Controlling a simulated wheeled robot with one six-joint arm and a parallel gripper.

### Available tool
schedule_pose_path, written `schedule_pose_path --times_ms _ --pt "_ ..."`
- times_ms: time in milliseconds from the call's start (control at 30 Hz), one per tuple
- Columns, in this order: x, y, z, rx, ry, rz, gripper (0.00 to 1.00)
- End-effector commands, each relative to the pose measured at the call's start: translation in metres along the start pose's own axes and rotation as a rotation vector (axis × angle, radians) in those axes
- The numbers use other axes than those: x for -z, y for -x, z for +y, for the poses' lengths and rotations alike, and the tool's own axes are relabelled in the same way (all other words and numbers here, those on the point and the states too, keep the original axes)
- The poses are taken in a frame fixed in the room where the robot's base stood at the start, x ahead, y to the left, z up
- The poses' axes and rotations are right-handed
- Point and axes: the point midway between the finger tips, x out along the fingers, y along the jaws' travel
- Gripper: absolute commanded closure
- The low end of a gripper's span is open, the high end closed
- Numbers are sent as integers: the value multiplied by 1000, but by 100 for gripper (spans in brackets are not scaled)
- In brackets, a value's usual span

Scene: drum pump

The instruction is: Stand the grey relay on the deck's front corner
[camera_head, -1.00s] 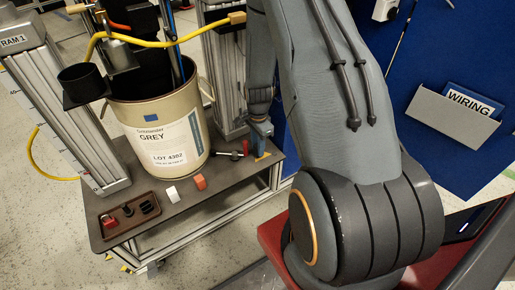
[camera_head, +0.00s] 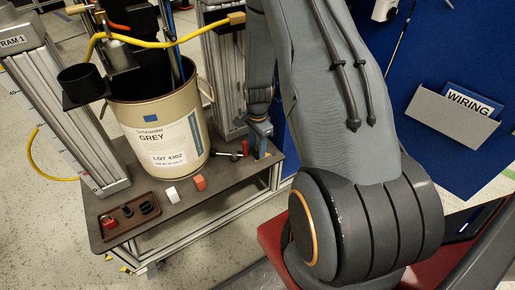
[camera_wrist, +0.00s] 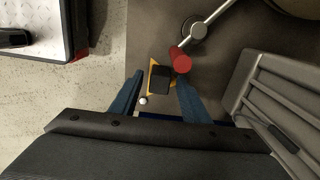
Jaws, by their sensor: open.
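The grey relay, a small dark block (camera_wrist: 161,80), stands on a yellow-marked patch (camera_wrist: 153,68) of the deck in the wrist view. My gripper (camera_wrist: 160,77) is open, with one blue finger on each side of the block and a gap visible at least on the left. In the head view my gripper (camera_head: 261,148) is low over the deck's right corner. The relay is mostly hidden there behind the fingers. The deck (camera_head: 225,180) is a dark flat plate.
A red-knobbed lever (camera_wrist: 181,60) lies close beside the block; its knob is near the right finger. A drum (camera_head: 160,125) stands behind.

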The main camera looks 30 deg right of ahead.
Motion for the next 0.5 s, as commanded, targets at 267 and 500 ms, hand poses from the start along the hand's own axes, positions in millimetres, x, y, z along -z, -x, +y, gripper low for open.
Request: schedule_pose_path --times_ms 267,500 --pt "0 57 -1 4 0 1 58" --pt "0 97 0 2 0 1 58"
